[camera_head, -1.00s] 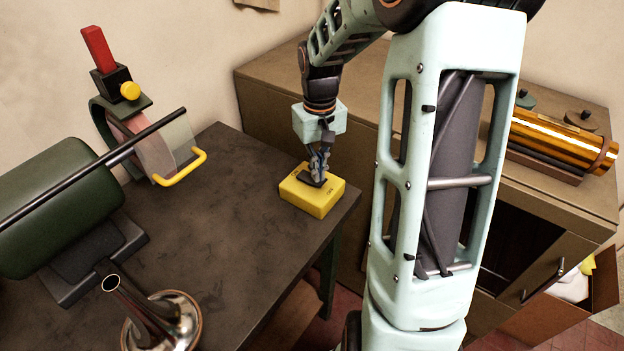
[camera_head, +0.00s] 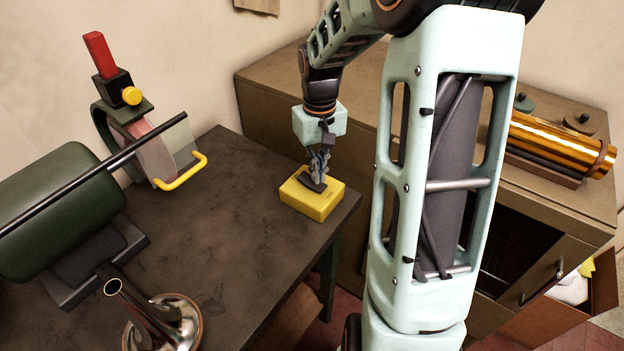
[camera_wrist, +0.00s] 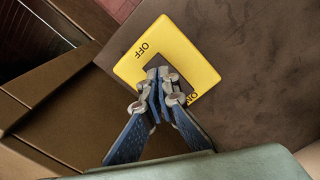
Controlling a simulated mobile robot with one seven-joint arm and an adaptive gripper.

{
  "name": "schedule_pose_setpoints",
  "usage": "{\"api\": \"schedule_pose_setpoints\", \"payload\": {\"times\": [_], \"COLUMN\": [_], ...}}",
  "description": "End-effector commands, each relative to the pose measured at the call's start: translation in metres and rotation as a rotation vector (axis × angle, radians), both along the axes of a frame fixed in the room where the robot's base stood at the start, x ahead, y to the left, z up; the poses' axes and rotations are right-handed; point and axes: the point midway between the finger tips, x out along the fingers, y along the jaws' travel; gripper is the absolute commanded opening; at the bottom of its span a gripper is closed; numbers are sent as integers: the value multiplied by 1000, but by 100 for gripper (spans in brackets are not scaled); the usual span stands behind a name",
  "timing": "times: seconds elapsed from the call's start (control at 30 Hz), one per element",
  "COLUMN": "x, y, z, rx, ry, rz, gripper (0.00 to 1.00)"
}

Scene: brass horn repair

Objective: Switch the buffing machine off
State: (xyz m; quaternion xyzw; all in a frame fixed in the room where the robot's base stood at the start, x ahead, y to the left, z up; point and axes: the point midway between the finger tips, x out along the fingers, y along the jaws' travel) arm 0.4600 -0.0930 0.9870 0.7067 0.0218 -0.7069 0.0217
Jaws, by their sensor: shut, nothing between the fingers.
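The yellow switch box (camera_head: 313,200) sits on the dark bench near its right corner. A dark rocker (camera_head: 309,184) is on its top face. In the wrist view the box (camera_wrist: 185,45) shows OFF at its upper left and ON at its lower right. My gripper (camera_head: 317,179) points down at the box with its fingers shut and empty. In the wrist view its fingertips (camera_wrist: 160,76) cover part of the rocker; they look in contact with it, but I cannot be sure. The green buffing machine (camera_head: 55,205) stands at the left; I cannot tell whether it is spinning.
A yellow-handled clear guard (camera_head: 182,172) and a dark rod (camera_head: 120,152) rise over the bench. The bench middle is clear.

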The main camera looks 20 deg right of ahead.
Motion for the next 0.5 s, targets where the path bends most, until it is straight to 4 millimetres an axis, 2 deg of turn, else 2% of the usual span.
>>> {"api": "schedule_pose_setpoints", "payload": {"times": [0.03, 0.5], "x": [0, 1], "y": [0, 0], "z": [8, 46], "rx": [0, -1], "ry": [-1, -2], "rz": [0, 1], "gripper": [0, 0]}}
